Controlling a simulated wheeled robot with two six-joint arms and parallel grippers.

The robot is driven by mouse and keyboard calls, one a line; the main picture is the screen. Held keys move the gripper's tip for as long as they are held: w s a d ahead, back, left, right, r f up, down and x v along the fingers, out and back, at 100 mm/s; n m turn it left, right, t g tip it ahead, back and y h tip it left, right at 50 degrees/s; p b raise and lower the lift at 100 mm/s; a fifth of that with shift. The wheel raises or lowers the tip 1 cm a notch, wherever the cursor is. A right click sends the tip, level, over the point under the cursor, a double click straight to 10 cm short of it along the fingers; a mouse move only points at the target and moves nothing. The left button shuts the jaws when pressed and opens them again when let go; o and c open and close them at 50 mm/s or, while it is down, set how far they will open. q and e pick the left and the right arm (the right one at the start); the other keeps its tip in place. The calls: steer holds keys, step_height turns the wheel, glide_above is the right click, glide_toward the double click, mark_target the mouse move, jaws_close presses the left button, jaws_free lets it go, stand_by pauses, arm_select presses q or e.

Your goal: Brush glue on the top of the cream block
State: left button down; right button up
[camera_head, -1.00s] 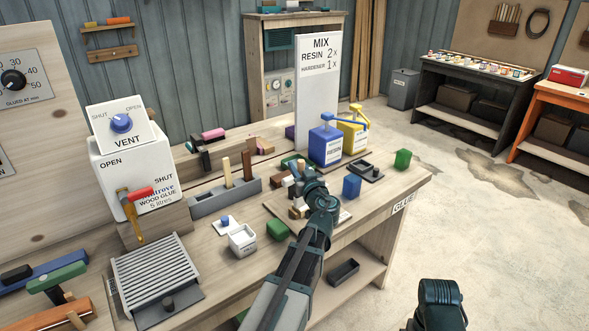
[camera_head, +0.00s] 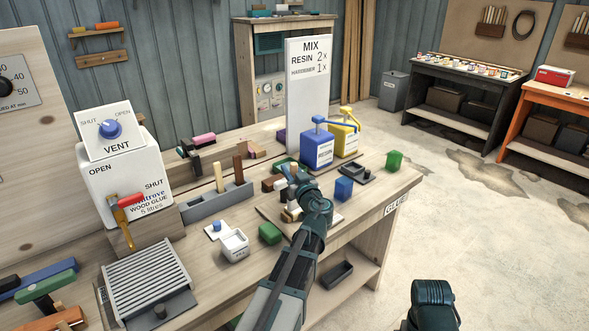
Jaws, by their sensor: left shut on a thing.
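A small cream block (camera_head: 290,214) sits on a pale board (camera_head: 333,220) on the workbench, partly hidden by my left gripper (camera_head: 296,188). The gripper is over the board beside a cluster of small brown, white and dark blocks. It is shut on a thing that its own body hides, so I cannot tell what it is. A white glue container (camera_head: 126,182) with a VENT dial stands at the left.
A grey rack (camera_head: 214,203) holds two upright wooden pieces. A white pot (camera_head: 234,245), a green block (camera_head: 270,233) and a blue block (camera_head: 343,189) stand near the board. Blue (camera_head: 317,150) and yellow (camera_head: 344,138) pump containers stand behind. A ribbed grey tray (camera_head: 147,280) lies front left.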

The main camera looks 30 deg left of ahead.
arm_select(q)
steer(key=shift+s+a, duration=0.35)
steer(key=shift+s, duration=0.5)
steer(key=shift+r, duration=0.1)
step_height(320, 180, up, 6)
steer(key=p, duration=0.6)
step_height(320, 180, up, 3)
steer(key=p, duration=0.3)
